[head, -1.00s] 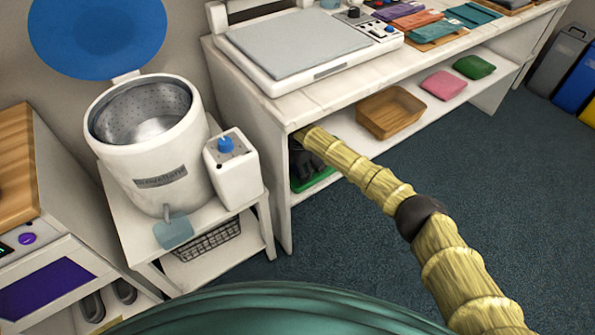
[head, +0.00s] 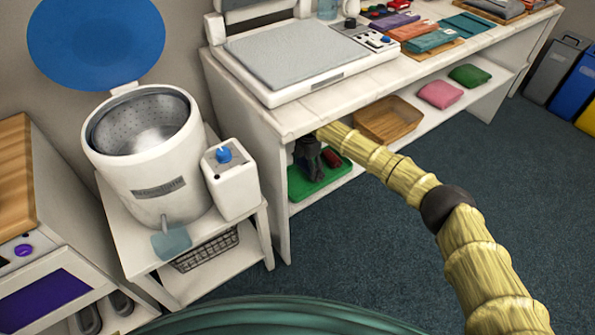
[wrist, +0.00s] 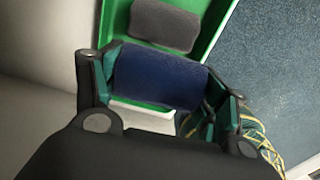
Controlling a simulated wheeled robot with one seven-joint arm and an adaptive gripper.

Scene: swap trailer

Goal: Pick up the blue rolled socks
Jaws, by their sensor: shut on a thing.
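The blue rolled socks (wrist: 158,77) lie between the two fingers of my gripper (wrist: 162,90) in the wrist view. The fingers are shut on them, one at each end of the roll. In the head view my gripper (head: 309,168) is a dark shape under the tabletop, over the green tray (head: 300,190) on the lower shelf. I cannot make out the socks in the head view. The green tray (wrist: 116,22) also shows behind the socks in the wrist view. I cannot tell whether the socks still touch it.
A grey roll (wrist: 165,25) lies in the tray beyond the socks. A dark red item (head: 332,158) shows beside my gripper. A wooden tray (head: 388,122), a pink cloth (head: 439,94) and a green cloth (head: 470,76) sit along the shelf. The tabletop (head: 300,118) overhangs my gripper.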

